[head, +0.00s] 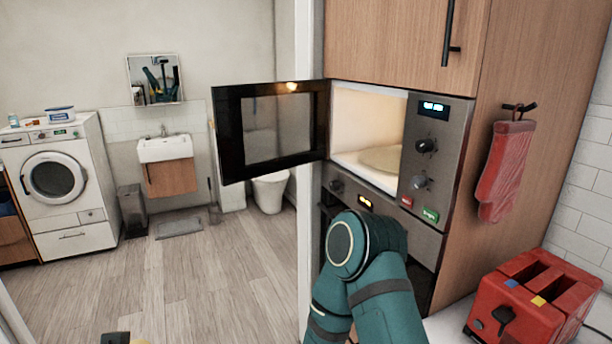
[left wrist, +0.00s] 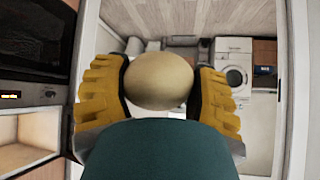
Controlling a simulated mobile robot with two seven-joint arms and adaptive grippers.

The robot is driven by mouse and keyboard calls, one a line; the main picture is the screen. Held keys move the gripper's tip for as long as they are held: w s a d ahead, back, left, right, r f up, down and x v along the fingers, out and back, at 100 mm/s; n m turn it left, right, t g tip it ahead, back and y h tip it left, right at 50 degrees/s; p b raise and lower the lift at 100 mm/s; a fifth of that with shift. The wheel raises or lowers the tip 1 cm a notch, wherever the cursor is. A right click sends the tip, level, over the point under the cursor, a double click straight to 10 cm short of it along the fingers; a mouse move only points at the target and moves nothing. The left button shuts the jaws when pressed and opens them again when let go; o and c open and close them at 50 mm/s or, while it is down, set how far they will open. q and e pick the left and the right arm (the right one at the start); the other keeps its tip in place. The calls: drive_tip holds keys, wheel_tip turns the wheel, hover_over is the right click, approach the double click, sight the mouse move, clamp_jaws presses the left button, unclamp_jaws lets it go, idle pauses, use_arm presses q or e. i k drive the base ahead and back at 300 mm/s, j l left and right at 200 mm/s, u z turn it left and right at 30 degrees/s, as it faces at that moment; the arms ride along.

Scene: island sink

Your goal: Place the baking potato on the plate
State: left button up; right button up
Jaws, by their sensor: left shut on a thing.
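The baking potato (left wrist: 158,81) is a pale tan, smooth oval in the left wrist view. My left gripper (left wrist: 160,85) is shut on it, with one yellow ridged finger on each side. The potato does not show in the head view. A pale round plate (head: 382,160) lies flat inside the lit microwave (head: 366,108), partly hidden by the right wall of the opening. I cannot tell whether it is a separate plate or the turntable. My right gripper is not in view.
The microwave door (head: 270,127) stands wide open to the left. One of my teal arm links rises below the microwave. A red toaster (head: 535,300) stands at lower right, and a red oven mitt (head: 507,170) hangs on the cabinet side.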

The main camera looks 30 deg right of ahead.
sight(389, 166)
drive_tip(key=i+j+z, duration=0.1)
drive_tip(key=i, duration=1.1)
drive_tip(key=i+z, duration=0.15)
drive_tip(key=z, duration=2.45)
